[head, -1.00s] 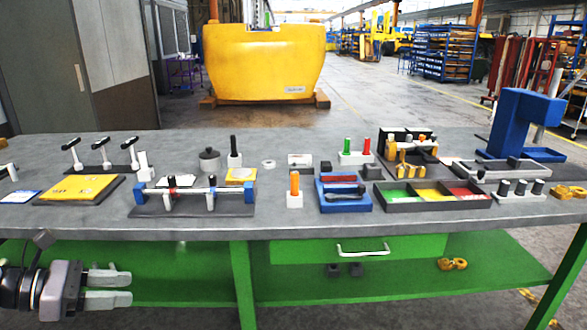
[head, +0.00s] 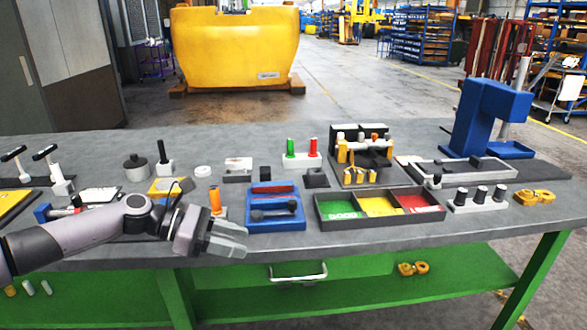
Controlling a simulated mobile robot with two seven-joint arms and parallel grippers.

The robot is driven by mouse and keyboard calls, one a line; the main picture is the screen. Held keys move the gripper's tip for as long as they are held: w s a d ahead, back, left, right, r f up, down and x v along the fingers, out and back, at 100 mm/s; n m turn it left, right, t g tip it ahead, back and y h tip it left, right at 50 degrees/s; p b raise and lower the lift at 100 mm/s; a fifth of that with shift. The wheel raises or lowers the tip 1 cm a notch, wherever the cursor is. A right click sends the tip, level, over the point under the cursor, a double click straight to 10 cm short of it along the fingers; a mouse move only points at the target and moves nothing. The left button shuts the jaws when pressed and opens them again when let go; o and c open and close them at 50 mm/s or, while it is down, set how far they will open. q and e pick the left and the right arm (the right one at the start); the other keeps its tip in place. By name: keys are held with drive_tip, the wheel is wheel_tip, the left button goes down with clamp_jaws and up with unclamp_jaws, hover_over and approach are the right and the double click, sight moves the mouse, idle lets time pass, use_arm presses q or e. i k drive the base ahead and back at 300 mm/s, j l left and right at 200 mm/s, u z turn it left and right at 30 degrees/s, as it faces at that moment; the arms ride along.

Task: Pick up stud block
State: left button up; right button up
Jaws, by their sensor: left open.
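A pale block with three dark-topped upright studs (head: 478,199) stands on the right part of the bench; it best fits the name stud block, though I cannot be sure. A white block with one green and one red peg (head: 303,160) stands farther back. My left gripper (head: 236,240) is open and empty at the bench's front edge, pointing right, far left of the three-stud block. It is just in front of an orange-handled piece (head: 215,202), whose base is partly hidden. My right gripper is not in view.
A blue tray (head: 277,222) and a three-colour bin tray (head: 335,221) lie between my left gripper and the three-stud block. Yellow rings (head: 534,197) lie right of that block. A tall blue stand (head: 485,115) is behind it. The grey bench (head: 400,240) has a clear front strip.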

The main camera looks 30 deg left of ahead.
sight(236, 176)
drive_tip(key=i+j+z, duration=0.1)
drive_tip(key=i+z, duration=0.25)
drive_tip(key=i+j+z, duration=0.15)
drive_tip(key=z, duration=0.15)
drive_tip(key=i+j+u, duration=0.2)
drive_tip(key=j, duration=0.55)
drive_tip(key=j+u, duration=0.25)
drive_tip(key=i+j+u, duration=0.2)
drive_tip(key=k+j, duration=0.1)
